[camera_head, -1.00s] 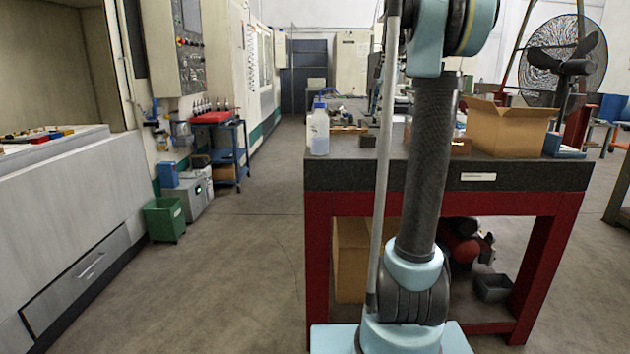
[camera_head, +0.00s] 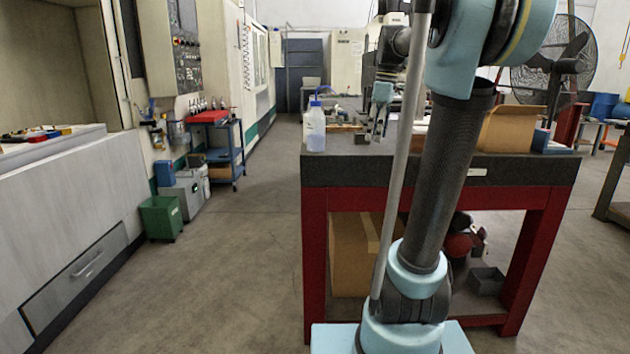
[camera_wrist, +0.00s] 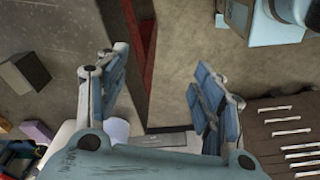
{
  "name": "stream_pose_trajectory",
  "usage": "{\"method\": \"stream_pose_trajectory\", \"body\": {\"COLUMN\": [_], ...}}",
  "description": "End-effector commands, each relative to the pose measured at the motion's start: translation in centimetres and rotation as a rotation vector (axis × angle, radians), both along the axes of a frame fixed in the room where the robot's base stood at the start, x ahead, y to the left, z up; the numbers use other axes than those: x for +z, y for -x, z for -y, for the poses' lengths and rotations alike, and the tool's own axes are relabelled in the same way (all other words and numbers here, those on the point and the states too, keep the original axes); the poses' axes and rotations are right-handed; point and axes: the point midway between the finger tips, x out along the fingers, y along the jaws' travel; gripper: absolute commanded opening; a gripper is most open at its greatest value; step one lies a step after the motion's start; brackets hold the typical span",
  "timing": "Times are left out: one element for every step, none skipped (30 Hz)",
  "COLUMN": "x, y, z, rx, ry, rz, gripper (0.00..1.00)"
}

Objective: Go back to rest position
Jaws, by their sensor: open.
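My gripper (camera_head: 377,128) shows in the head view above the near left part of the dark-topped table (camera_head: 500,170), partly beside my arm. In the wrist view my gripper (camera_wrist: 160,72) has its two blue-grey fingers spread wide apart, with nothing between them. Below the fingers, the wrist view shows the table's grey top (camera_wrist: 60,35) on the left, its red frame and the brown-grey floor. My arm hides part of the table and what stands on it.
A clear bottle (camera_head: 315,130) and a cardboard box (camera_head: 508,130) stand on the table. A fan (camera_head: 560,60) is behind. A blue trolley (camera_head: 226,155) and green bin (camera_head: 160,218) stand by the machine at left. The floor (camera_head: 230,260) between machine and table is clear.

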Motion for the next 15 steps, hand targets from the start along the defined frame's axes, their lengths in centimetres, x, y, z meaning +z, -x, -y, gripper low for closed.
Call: {"method": "stream_pose_trajectory", "body": {"x": [-1.1, -1.8, -2.7, -3.4, -4.1, -5.0, -5.8, -6.5, -7.5, -8.3, -9.1, -10.2, -11.1, -11.9, -13.1], "y": [1.7, 2.5, 3.6, 4.4, 5.3, 6.4, 7.2, 8.0, 9.1, 9.9, 10.7, 11.8, 12.5, 13.3, 14.3], "z": [-0.1, -0.2, -0.2, -0.3, -0.3, -0.4, -0.4, -0.5, -0.5, -0.5, -0.5, -0.5, -0.5, -0.6, -0.6], "rx": [-0.052, -0.087, -0.134, -0.169, -0.203, -0.249, -0.284, -0.320, -0.366, -0.401, -0.435, -0.482, -0.516, -0.551, -0.598], "ry": [0.004, 0.005, 0.008, 0.010, 0.010, 0.012, 0.012, 0.012, 0.012, 0.013, 0.013, 0.014, 0.012, 0.011, 0.010], "rz": [0.001, 0.002, 0.004, 0.005, 0.006, 0.007, 0.009, 0.011, 0.014, 0.015, 0.017, 0.019, 0.022, 0.024, 0.028], "gripper": [0.61, 0.61, 0.61, 0.61, 0.61, 0.61, 0.61, 0.61, 0.61, 0.61, 0.61, 0.61, 0.61, 0.61, 0.61]}}
